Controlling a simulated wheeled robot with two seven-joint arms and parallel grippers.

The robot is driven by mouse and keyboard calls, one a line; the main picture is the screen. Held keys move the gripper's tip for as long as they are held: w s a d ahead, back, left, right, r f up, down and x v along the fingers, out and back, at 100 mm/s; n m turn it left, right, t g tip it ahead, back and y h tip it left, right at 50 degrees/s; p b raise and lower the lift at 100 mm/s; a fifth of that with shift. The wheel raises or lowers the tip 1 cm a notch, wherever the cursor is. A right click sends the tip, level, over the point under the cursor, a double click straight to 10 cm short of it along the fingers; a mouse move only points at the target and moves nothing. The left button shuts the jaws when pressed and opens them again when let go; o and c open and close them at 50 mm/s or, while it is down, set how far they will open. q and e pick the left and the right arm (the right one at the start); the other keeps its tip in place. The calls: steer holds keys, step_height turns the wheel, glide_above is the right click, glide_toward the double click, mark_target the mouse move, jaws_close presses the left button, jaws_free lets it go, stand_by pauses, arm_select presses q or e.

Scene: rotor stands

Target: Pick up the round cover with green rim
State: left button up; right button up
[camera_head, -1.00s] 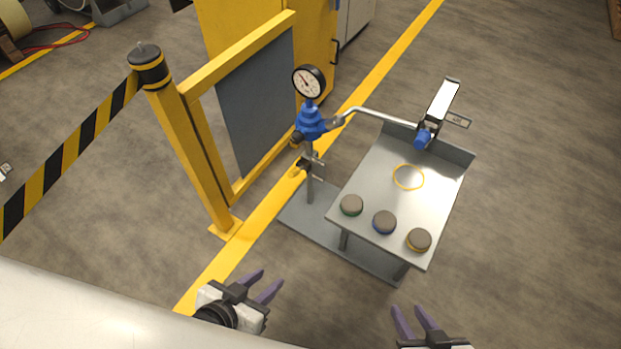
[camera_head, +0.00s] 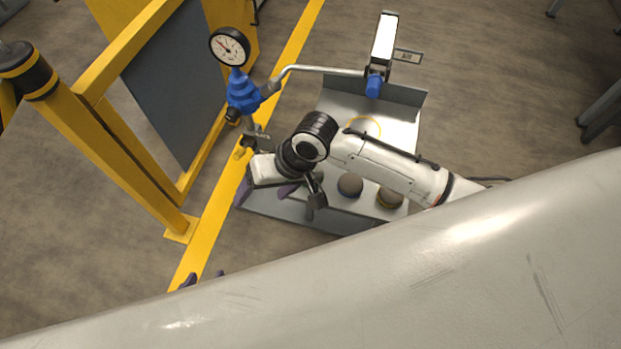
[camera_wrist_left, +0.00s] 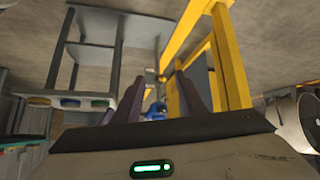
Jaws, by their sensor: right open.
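The round cover with green rim is hidden behind my right gripper and wrist in the head view.
The blue-rimmed cover (camera_head: 350,185) and yellow-rimmed cover (camera_head: 390,197) sit on the metal table (camera_head: 400,122). A yellow ring (camera_head: 366,125) marks the table top. A blue valve with gauge (camera_head: 230,47) and a yellow barrier post (camera_head: 115,150) stand to the left.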

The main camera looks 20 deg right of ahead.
steer(key=w+d+r+m+g+h+b, duration=0.1)
steer(key=w+d+r+m+h, duration=0.15)
steer(key=d, duration=0.35)
steer(key=w+d+r+m+g+h+b, duration=0.1)
steer(key=w+d+r+h+b, duration=0.15)
steer(key=d, duration=0.35)
steer(key=f, duration=0.2)
steer(key=w+f, duration=0.1)
steer(key=f, duration=0.1)
steer(key=shift+a+f, duration=0.1)
steer(key=shift+f, duration=0.15)
steer(key=f, duration=0.1)
steer(key=f+b, duration=0.1)
steer(key=f, duration=0.1)
steer(key=s+f+b, duration=0.1)
steer(key=f, duration=0.1)
steer(key=shift+d, duration=0.25)
steer(key=shift+f, duration=0.25)
arm_select(q)
steer(key=f, duration=0.3)
steer(key=shift+w+d+f, duration=0.1)
steer(key=shift+d+f, duration=0.05)
steer(key=shift+d, duration=0.15)
